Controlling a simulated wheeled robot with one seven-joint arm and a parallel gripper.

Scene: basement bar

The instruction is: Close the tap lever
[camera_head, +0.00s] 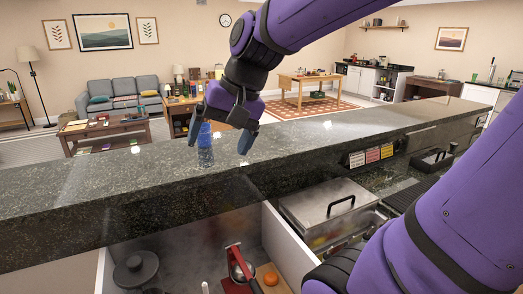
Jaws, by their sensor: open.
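My gripper (220,137) hangs over the dark granite bar counter (330,140), pointing down with its two fingers spread apart. A blue patterned glass (206,155) stands upright on the counter, near the left finger and partly overlapped by the gripper. The picture does not show whether the finger touches the glass. I cannot make out a tap lever with certainty. A thin upright shape (491,72) at the far right back may be a tap, but it is too small to tell.
Below the counter, an open compartment holds a black lidded pot (137,272), a red press-like tool (238,265) and an orange (270,279). A steel lidded box (325,202) stands to their right. Most of the counter top is clear. My arm covers the lower right.

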